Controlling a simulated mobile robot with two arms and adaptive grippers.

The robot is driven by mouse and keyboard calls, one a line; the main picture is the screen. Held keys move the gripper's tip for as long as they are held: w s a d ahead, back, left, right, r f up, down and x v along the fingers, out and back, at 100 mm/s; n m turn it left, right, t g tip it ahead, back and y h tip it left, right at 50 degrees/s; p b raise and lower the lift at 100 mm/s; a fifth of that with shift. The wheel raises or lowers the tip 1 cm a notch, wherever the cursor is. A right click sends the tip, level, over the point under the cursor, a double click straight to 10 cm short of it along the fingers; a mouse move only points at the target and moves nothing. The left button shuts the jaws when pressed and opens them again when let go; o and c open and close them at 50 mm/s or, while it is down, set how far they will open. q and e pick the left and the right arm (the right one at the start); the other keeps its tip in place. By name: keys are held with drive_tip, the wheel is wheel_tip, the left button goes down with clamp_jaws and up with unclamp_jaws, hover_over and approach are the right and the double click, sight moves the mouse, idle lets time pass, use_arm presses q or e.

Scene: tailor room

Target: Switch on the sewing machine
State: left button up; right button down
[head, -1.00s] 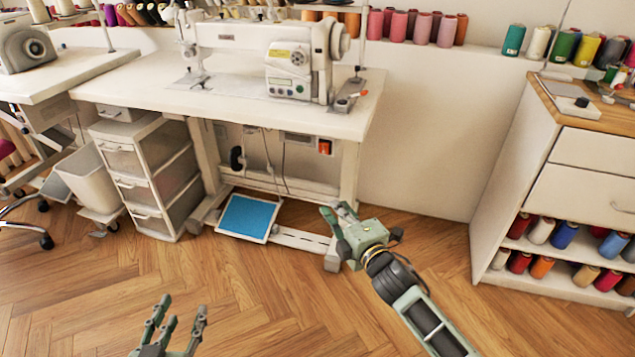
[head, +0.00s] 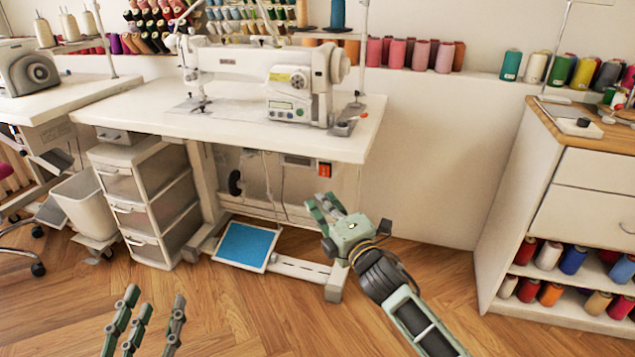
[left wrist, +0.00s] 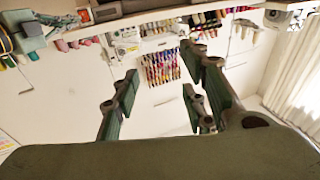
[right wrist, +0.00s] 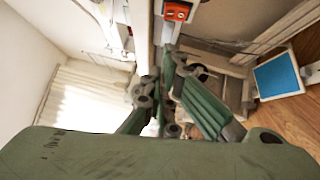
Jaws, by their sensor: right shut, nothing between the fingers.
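The white sewing machine (head: 235,62) stands on a white table (head: 150,103). A red-orange switch box (head: 325,170) hangs under the table's front right part; the red switch (right wrist: 177,11) also shows at the top of the right wrist view. My right gripper (head: 318,204) is shut and empty, below the switch box and apart from it in the head view. Its fingers (right wrist: 158,82) point up towards the switch in the right wrist view. My left gripper (head: 150,302) is open and empty, low over the floor at the left; its spread fingers (left wrist: 160,82) show in the left wrist view.
A blue pedal plate (head: 243,247) lies under the table between the legs. A drawer unit (head: 147,200) and a bin (head: 85,205) stand at left. A cabinet with thread spools (head: 560,205) stands at right. The floor in front is clear.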

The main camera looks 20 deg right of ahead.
sight(324, 171)
use_arm(q)
drive_tip(key=s+r+t+h+b, duration=0.2)
drive_tip(key=s+r+t, duration=0.3)
drive_tip(key=r, duration=0.6)
drive_tip(key=shift+t+h, duration=0.4)
drive_tip(key=shift+t, duration=0.5)
use_arm(e)
drive_tip(key=w+d+r, duration=0.1)
drive_tip(key=w, duration=0.7)
drive_tip(key=shift+w, duration=0.25)
drive_tip(key=shift+d+r, duration=0.1)
